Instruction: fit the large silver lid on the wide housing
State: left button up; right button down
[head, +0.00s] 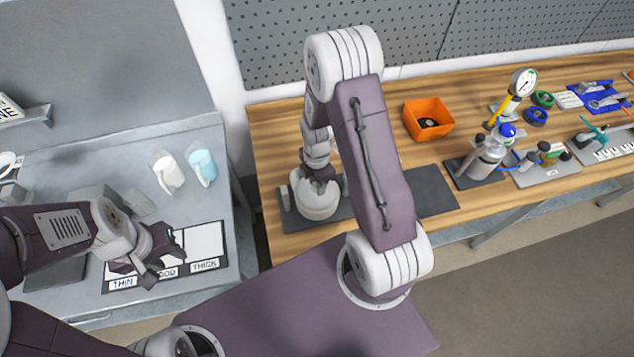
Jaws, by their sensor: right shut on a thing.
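My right gripper (319,184) points down, shut on the top of a pale silver-white round piece, which looks like the large silver lid (316,206). This piece is over the left part of a dark mat on the wooden bench. Lid and wide housing cannot be told apart here, and the gripper and arm hide part of them. Whether the lid is seated cannot be told. My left gripper (161,257) is open and empty above the grey table at the left, near a card marked THIN, GOOD and THICK.
The dark mat (436,191) is bare at its right end. An orange bin (428,118) with a dark round part stands behind it. A bottle (489,158), a gauge (522,82) and tools fill the bench's right. Two cups (167,172) stand on the grey table.

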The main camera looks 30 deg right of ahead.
jog(key=shift+f, duration=0.1)
jog(key=c, duration=1)
grip_release()
jog(key=shift+o, duration=0.2)
notch_tip(320, 180, up, 9)
jog(key=shift+r+b, duration=0.1)
jog(key=shift+b, duration=0.7)
